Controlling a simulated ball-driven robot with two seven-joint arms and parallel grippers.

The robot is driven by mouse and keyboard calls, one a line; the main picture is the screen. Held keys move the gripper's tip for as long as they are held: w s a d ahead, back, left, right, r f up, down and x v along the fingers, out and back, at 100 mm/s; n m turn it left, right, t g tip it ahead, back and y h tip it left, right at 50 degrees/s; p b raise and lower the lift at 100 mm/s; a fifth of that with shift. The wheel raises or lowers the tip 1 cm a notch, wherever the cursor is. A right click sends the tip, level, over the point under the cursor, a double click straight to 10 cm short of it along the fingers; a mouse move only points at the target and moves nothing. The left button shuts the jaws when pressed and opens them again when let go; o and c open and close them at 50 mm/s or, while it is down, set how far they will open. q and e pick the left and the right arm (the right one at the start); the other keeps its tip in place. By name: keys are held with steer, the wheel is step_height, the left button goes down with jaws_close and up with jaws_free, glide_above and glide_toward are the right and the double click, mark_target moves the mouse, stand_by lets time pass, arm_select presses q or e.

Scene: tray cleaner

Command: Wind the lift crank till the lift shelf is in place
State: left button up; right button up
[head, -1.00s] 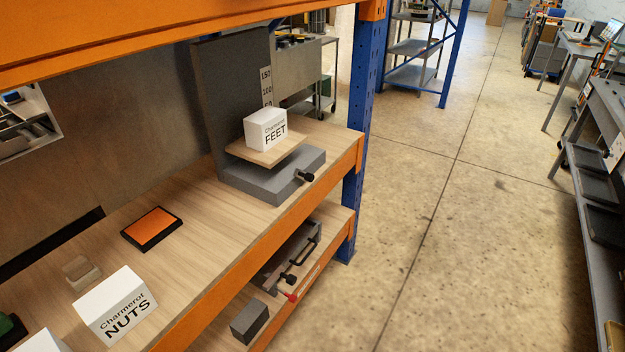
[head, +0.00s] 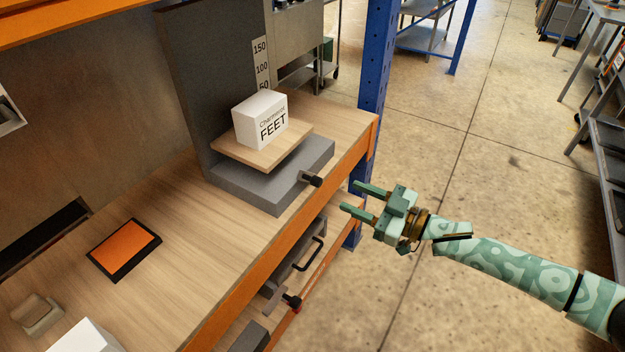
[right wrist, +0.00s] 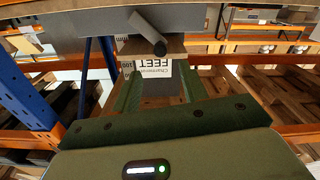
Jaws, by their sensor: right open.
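The lift has a grey base (head: 270,190), a dark upright back plate (head: 215,80) and a wooden lift shelf (head: 245,152) low above the base. A white FEET box (head: 260,118) stands on the shelf. A scale (head: 261,65) marked 150 and 100 rises behind it. The lift crank (head: 312,180), with a black knob, sticks out of the base's front; it also shows in the right wrist view (right wrist: 148,32). My right gripper (head: 349,196) is open and empty, to the right of the crank and apart from it, its fingers pointing at the lift. My left gripper is out of view.
An orange shelf beam (head: 290,230) runs along the bench edge, and a blue rack post (head: 377,60) stands right of the lift. An orange pad (head: 125,250) lies on the bench.

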mark_target(321, 184)
steer(key=b+x, duration=0.2)
steer(key=x, duration=0.8)
steer(key=shift+w+a+f, duration=0.1)
steer(key=shift+w+a, duration=0.1)
steer(key=shift+a, duration=0.1)
steer(key=shift+w+a, duration=0.15)
steer(key=shift+a, duration=0.1)
jaws_close()
